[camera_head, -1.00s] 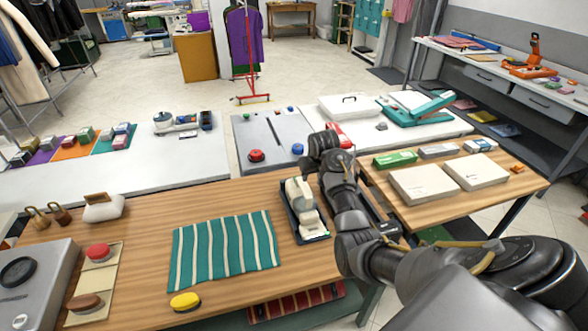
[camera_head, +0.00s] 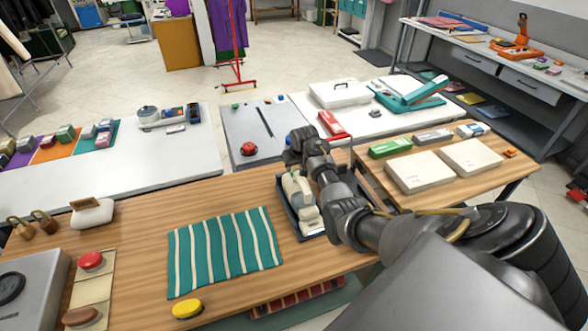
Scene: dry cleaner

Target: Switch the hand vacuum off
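The hand vacuum (camera_head: 302,204), a cream-coloured body, lies in a dark blue tray (camera_head: 314,235) on the wooden table, right of the striped cloth. Its switch is too small to make out. My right arm comes in from the right, and my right gripper (camera_head: 292,157) is over the far end of the vacuum. The dark wrist and fingers overlap the vacuum's far end, and I cannot tell whether they touch it or how far apart the fingers are. My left gripper is not in view.
A green-and-white striped cloth (camera_head: 224,251) lies left of the tray, with a yellow oval object (camera_head: 187,309) by its near edge. Two white boxes (camera_head: 420,172) stand on the right table. A grey panel with a red knob (camera_head: 249,149) is behind the table.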

